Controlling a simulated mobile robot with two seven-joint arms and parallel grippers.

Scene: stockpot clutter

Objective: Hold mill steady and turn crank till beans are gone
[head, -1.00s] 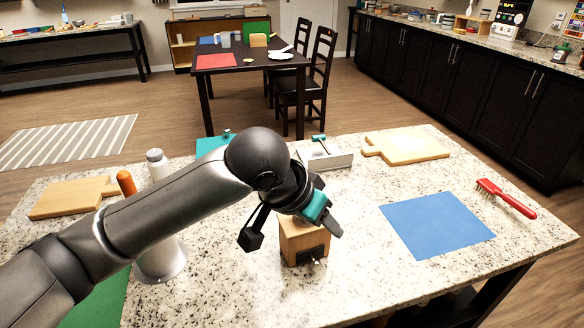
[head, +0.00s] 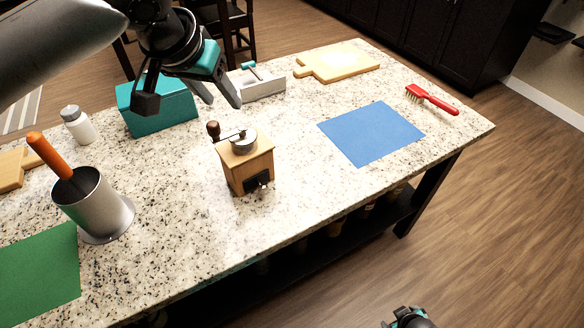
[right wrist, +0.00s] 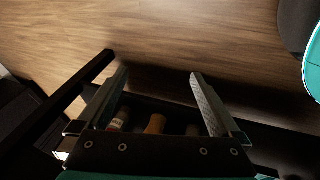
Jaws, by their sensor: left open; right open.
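The wooden coffee mill (head: 247,168) stands upright on the speckled counter. On its top are a metal hopper (head: 243,144) and a crank ending in a dark brown knob (head: 213,129) at the left. I cannot see whether beans are inside. My left gripper (head: 222,97) is open and empty, above and behind the mill, apart from it. My right gripper (head: 410,318) shows only at the bottom edge of the head view, beyond the counter's front. In the right wrist view, the right gripper (right wrist: 160,95) is open and empty, with floor and dark shelf parts beyond it.
A metal cylinder with an orange-handled tool (head: 100,205) stands left of the mill. A teal box (head: 160,110), a white bottle (head: 78,125) and a light grey tray (head: 260,87) are behind. The blue mat (head: 371,133) lies flat at right. Counter around the mill is clear.

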